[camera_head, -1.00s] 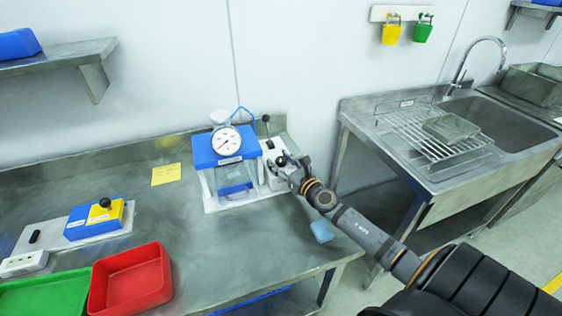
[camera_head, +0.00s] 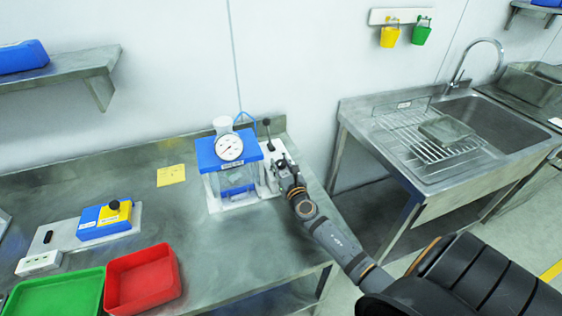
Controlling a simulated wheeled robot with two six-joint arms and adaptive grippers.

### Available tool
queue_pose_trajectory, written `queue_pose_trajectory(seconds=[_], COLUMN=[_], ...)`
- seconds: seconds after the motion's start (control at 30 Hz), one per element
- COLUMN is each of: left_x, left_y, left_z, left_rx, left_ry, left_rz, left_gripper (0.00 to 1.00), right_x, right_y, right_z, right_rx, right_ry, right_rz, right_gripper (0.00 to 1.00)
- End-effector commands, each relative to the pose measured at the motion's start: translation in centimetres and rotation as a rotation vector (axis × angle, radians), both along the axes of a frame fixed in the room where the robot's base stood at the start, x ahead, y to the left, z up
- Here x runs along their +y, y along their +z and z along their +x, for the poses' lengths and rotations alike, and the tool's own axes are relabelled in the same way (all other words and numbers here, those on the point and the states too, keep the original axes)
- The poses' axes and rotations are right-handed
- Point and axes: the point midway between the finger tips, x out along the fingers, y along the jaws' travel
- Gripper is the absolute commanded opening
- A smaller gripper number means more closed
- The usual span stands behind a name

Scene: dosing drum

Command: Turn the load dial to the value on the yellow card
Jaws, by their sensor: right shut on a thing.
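The gauge's reading is too small to make out. The yellow card (camera_head: 171,176) lies flat on the bench left of the unit; its writing is not legible. My right gripper (camera_head: 281,163) is at the white panel (camera_head: 268,184) on the unit's right side, shut on what appears to be the load dial. The gripper hides the dial and its setting. My left gripper is not in view.
A black-knobbed lever (camera_head: 267,123) stands just behind my right gripper. A blue and yellow box (camera_head: 104,221), red tray (camera_head: 143,279) and green tray (camera_head: 56,294) are at the left. The sink counter (camera_head: 440,179) is at the right. The bench middle is clear.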

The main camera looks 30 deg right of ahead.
Motion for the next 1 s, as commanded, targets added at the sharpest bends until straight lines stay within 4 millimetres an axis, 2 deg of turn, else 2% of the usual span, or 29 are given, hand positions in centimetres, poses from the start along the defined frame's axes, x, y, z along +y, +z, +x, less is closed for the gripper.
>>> queue_pose_trajectory(seconds=[0.13, 0.17, 0.3, 0.67, 0.77, 1.0], left_x=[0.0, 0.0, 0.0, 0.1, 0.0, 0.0], left_y=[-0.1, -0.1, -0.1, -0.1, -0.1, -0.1], left_z=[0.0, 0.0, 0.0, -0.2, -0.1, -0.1], left_rx=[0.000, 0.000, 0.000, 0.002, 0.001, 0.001], left_ry=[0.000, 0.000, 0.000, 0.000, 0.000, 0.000], left_rz=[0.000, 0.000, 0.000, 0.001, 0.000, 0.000], left_gripper=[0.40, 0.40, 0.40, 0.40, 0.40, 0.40], right_x=[0.0, 0.0, 0.0, 0.1, 0.5, 1.9], right_y=[0.0, 0.0, 0.0, -0.1, -0.2, -0.2], right_z=[0.0, 0.0, 0.0, -0.6, -2.2, -8.0], right_rx=[-0.001, -0.001, -0.001, 0.000, 0.002, 0.003], right_ry=[0.001, 0.001, 0.002, 0.003, 0.004, 0.003], right_rz=[-0.001, -0.001, -0.001, -0.001, -0.001, -0.001], right_gripper=[0.02, 0.38, 0.57, 0.57, 0.57, 0.57])
